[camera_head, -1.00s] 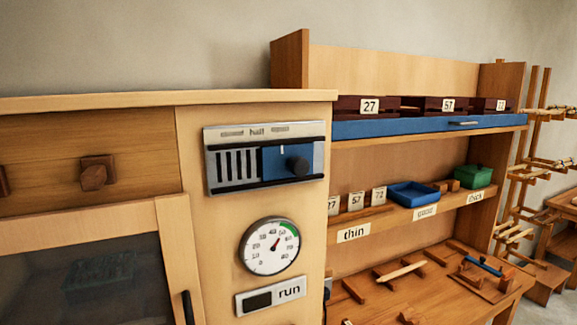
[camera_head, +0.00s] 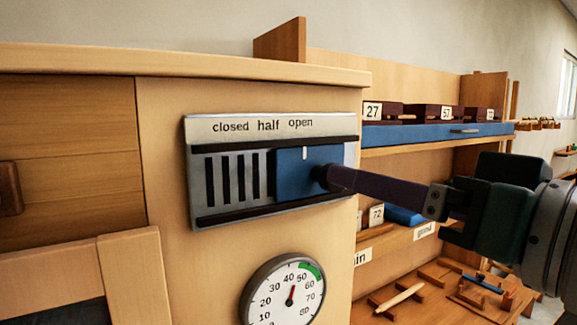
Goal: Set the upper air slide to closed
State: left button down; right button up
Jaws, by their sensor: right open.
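The upper air slide is a metal panel (camera_head: 230,129) on the wooden cabinet front, labelled closed, half and open from left to right. Its blue sliding plate (camera_head: 291,178) sits at the right, with the white mark below the word open. Dark vertical slots show uncovered on the left. A dark round knob (camera_head: 320,178) on the plate is partly hidden by my right gripper (camera_head: 330,179). That gripper reaches in from the right, its fingertips at the knob. It is open, seen edge-on; I cannot tell whether it touches the knob. My left gripper is not in view.
A round dial gauge (camera_head: 284,293) sits below the panel. A wooden knob (camera_head: 10,188) is at the far left. To the right, a shelf with a blue drawer front (camera_head: 420,135) and numbered boxes stands behind my right arm.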

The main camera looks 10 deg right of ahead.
aim_at(322, 174)
jog(key=shift+p+x, duration=0.6)
jog(key=shift+x, duration=1.5)
grip_shut()
